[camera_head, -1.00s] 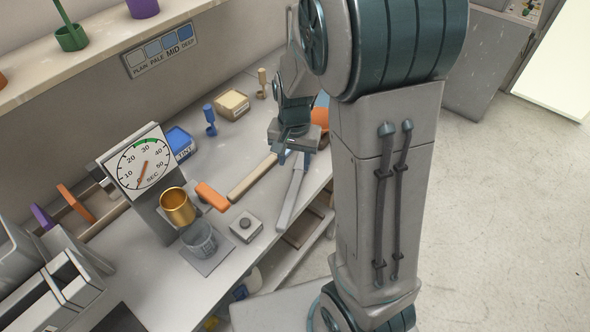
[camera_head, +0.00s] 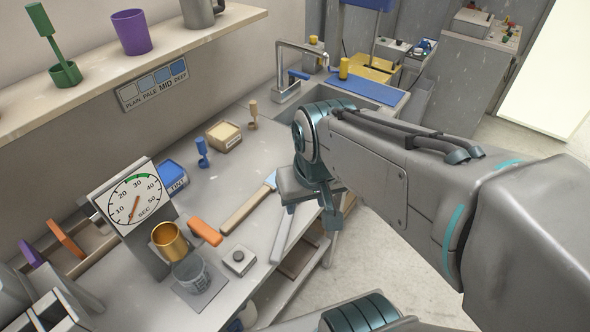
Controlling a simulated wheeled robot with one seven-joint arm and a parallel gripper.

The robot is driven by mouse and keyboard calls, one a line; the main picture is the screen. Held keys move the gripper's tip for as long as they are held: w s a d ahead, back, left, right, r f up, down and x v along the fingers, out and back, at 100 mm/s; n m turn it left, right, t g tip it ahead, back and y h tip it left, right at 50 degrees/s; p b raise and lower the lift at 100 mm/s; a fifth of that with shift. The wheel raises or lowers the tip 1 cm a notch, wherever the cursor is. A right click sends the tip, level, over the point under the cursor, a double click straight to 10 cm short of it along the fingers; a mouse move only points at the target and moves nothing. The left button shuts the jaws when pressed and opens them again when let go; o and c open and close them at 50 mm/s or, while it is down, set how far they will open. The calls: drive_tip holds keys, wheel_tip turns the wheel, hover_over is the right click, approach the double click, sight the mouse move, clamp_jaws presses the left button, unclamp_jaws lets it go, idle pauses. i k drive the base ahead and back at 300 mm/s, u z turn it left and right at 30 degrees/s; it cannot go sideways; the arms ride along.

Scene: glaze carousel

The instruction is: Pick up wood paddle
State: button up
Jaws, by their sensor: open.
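The wood paddle seems to be the long tan wooden bar (camera_head: 246,210) lying flat on the grey worktop, slanting up to the right to a light blue end near my gripper. I cannot tell the shape of its far end, which my gripper partly hides. My gripper (camera_head: 313,207) is open and empty, to the right of the paddle by the worktop's front edge. It looks apart from the paddle. Its height above the worktop is hard to judge.
A pale grey bar (camera_head: 281,239) lies right of the paddle. A dial timer (camera_head: 133,198) stands at left. A sink (camera_head: 340,93) lies behind.

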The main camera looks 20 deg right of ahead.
sight(230, 225)
drive_tip(key=z, duration=0.15)
drive_tip(key=k, duration=1.15)
drive_tip(key=z, duration=0.4)
drive_tip(key=i, duration=1.2)
drive_tip(key=u, duration=0.75)
drive_tip(key=i, duration=0.35)
drive_tip(key=u, duration=0.4)
